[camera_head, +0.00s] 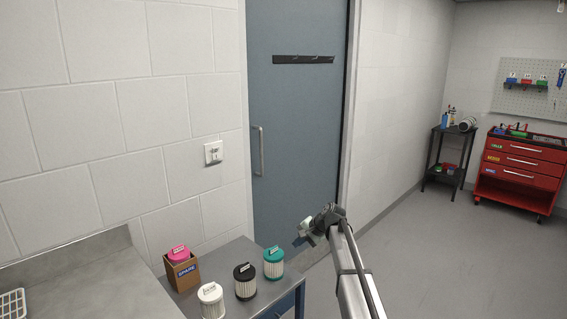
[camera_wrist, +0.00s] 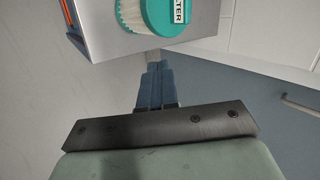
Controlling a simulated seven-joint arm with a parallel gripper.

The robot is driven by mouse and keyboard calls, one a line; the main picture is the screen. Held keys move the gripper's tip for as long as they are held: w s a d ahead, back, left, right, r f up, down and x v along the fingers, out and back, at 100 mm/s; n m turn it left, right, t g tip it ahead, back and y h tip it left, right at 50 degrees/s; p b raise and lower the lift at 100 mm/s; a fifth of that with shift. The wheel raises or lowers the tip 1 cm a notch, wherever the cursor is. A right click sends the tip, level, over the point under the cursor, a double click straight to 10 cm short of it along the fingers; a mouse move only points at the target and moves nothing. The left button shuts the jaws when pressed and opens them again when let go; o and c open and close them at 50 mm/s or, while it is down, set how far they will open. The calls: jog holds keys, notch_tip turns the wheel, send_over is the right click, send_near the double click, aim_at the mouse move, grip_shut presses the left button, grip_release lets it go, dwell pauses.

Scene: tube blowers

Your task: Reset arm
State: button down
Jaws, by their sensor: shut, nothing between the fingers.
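My gripper (camera_wrist: 157,88) is shut and empty; its blue fingers sit together in the middle of the wrist view. In the head view, my arm reaches up from the bottom right. Its end (camera_head: 306,238) is in the air to the right of a small grey table, apart from the things on it. The teal-topped filter (camera_head: 273,263) stands at the table's back right corner. It also shows at the top of the wrist view (camera_wrist: 155,15), beyond my fingertips. The fingertips look close to the table edge in that view, but the gap is hard to judge.
The small table (camera_head: 225,270) also holds a black-topped filter (camera_head: 245,282), a white-topped filter (camera_head: 211,300) and a cardboard box (camera_head: 182,274) with a pink-topped item (camera_head: 178,254). A grey counter (camera_head: 85,285) is left. A red tool cart (camera_head: 520,168) and black stand (camera_head: 448,158) are far right. Open floor lies between.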

jog(key=s+d+f+n+g+h, duration=0.1)
jog(key=s+d+f+g+h, duration=0.15)
jog(key=s+f, duration=1.35)
jog(key=s+d+f+n+g+h, duration=0.1)
jog(key=s+d+f+g, duration=0.25)
jog(key=s+f, duration=1.25)
jog(key=s+d+f+n+g+h, duration=0.1)
jog(key=s+f, duration=0.3)
jog(key=s, duration=0.7)
jog(key=s+d+f+n+g+h, duration=0.1)
jog(key=s+f, duration=0.3)
jog(key=s, duration=0.8)
jog(key=s+d+f+n+g+h, duration=0.1)
jog(key=s+d+f+n+g, duration=0.1)
jog(key=s, duration=1)
notch_tip(320, 180, down, 2)
jog(key=shift+d+f+n+g, duration=0.2)
jog(key=shift+d+n+g, duration=0.25)
jog(key=shift+d, duration=0.2)
